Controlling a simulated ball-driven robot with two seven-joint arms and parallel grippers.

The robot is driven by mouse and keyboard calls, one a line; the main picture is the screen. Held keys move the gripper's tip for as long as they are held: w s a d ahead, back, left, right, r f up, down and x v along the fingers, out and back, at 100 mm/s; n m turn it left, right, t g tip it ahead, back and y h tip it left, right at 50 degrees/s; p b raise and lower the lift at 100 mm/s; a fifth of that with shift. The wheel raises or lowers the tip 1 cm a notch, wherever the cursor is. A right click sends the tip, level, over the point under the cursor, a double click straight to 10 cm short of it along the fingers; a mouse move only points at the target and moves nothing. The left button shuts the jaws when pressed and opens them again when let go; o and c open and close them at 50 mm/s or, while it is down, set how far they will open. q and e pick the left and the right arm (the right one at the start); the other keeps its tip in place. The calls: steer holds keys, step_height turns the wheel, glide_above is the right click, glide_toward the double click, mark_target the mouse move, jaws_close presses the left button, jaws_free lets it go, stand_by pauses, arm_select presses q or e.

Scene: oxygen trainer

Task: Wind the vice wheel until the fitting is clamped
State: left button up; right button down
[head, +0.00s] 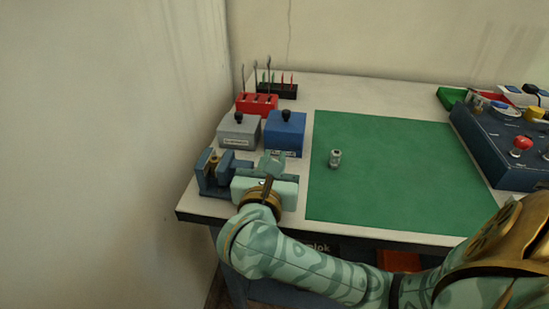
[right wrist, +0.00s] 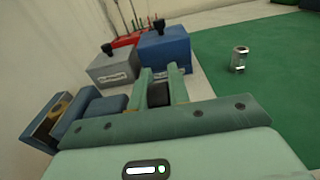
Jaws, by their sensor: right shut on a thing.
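The blue-grey vice (head: 208,182) stands at the bench's left front corner. A brass-coloured fitting (head: 213,166) sits between its jaws; I cannot tell whether both jaws touch it. The vice also shows at the left of the right wrist view (right wrist: 92,107). My right gripper (head: 272,160) is at the right side of the vice, fingers pointing toward the back of the bench. It is shut on a dark part of the vice wheel (right wrist: 158,95), seen between its fingers in the right wrist view. The rest of the wheel is hidden by the gripper. My left gripper is not in view.
A grey box (head: 240,131) and a blue box (head: 285,133), both with black knobs, stand just behind the gripper. A red rack (head: 257,104) is farther back. A small metal part (head: 335,158) stands on the mostly clear green mat (head: 400,165). A control panel (head: 500,140) is at right.

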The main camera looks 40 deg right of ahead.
steer(key=g+y+p, duration=0.3)
steer(key=y+p, duration=0.1)
steer(key=p, duration=0.3)
steer(key=shift+f, duration=0.15)
steer(key=shift+w+f+g+y+p, duration=0.1)
steer(key=shift+f+g+y+p, duration=0.3)
steer(key=shift+g+y+p, duration=0.7)
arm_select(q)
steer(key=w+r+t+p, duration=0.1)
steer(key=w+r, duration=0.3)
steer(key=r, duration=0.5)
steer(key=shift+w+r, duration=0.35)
arm_select(e)
steer(key=shift+f, duration=0.2)
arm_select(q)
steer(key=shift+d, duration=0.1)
arm_select(e)
steer(key=shift+f, duration=0.1)
steer(key=c, duration=1.6)
jaws_free()
steer(key=shift+d, duration=0.1)
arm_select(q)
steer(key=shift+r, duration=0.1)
